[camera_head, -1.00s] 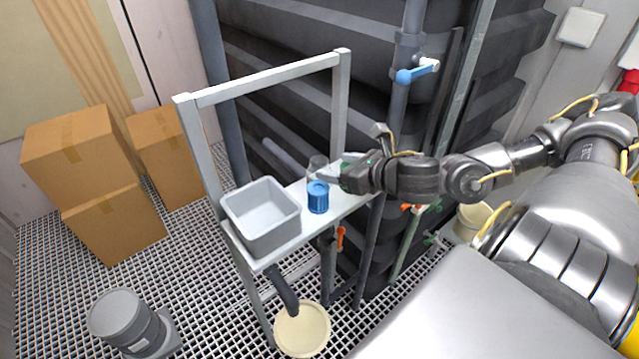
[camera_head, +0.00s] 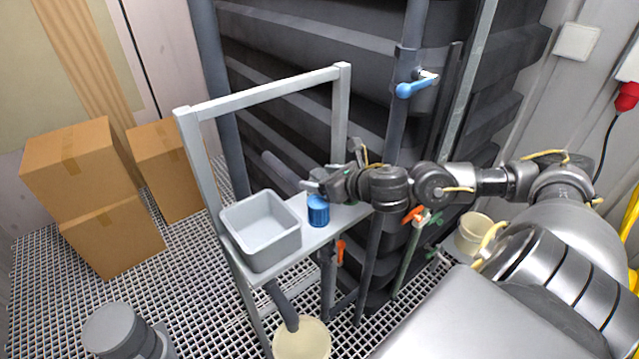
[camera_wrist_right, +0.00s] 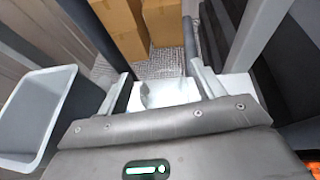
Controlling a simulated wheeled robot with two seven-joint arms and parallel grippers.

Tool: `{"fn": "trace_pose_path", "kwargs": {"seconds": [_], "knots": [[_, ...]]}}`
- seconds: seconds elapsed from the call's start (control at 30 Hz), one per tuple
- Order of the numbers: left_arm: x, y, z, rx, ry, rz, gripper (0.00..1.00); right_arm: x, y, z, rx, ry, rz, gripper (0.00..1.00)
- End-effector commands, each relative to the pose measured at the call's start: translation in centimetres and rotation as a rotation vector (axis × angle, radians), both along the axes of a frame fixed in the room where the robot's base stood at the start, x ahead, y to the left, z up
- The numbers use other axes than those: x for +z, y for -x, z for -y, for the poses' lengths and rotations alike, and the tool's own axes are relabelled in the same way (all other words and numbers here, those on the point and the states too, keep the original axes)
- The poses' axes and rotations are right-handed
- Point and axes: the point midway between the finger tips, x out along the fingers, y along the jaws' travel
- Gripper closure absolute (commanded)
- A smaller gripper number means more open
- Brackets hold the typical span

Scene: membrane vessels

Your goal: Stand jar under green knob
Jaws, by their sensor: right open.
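A blue cylindrical jar (camera_head: 318,212) stands upright on the narrow shelf (camera_head: 352,215), beside the grey basin. My right gripper (camera_head: 316,187) is open, right above the jar and partly covering its top. In the right wrist view, a faint clear shape (camera_wrist_right: 147,97) shows between the open fingers (camera_wrist_right: 162,82); I cannot tell whether a finger touches it. Small green handles (camera_head: 434,252) show low on the pipes, right of the shelf; which one is the green knob is unclear. My left gripper is out of view.
The grey basin (camera_head: 262,228) fills the shelf's left part. Metal frame posts (camera_head: 340,110) rise at its ends. A blue-handled valve (camera_head: 415,86) and an orange handle (camera_head: 412,215) are on the pipes. Cream buckets (camera_head: 303,342) and (camera_head: 473,236) stand low down. Cardboard boxes (camera_head: 110,235) are at left.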

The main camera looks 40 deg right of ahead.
Motion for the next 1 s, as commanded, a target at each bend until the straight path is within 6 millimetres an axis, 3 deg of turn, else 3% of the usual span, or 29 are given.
{"fn": "trace_pose_path", "kwargs": {"seconds": [0.2,0.47,0.8,1.0], "knots": [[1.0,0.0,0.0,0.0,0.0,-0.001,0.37,-0.6,-1.8,-0.2,0.0,0.0,0.001,0.32],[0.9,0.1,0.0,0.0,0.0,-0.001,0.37,-0.8,-1.8,-0.2,0.0,0.001,0.0,0.34],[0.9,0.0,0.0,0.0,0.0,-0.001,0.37,-0.9,-1.8,-0.2,0.0,0.001,-0.002,0.78],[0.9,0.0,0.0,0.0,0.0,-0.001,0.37,-1.0,-1.7,-0.2,0.001,0.002,-0.004,0.81]]}}
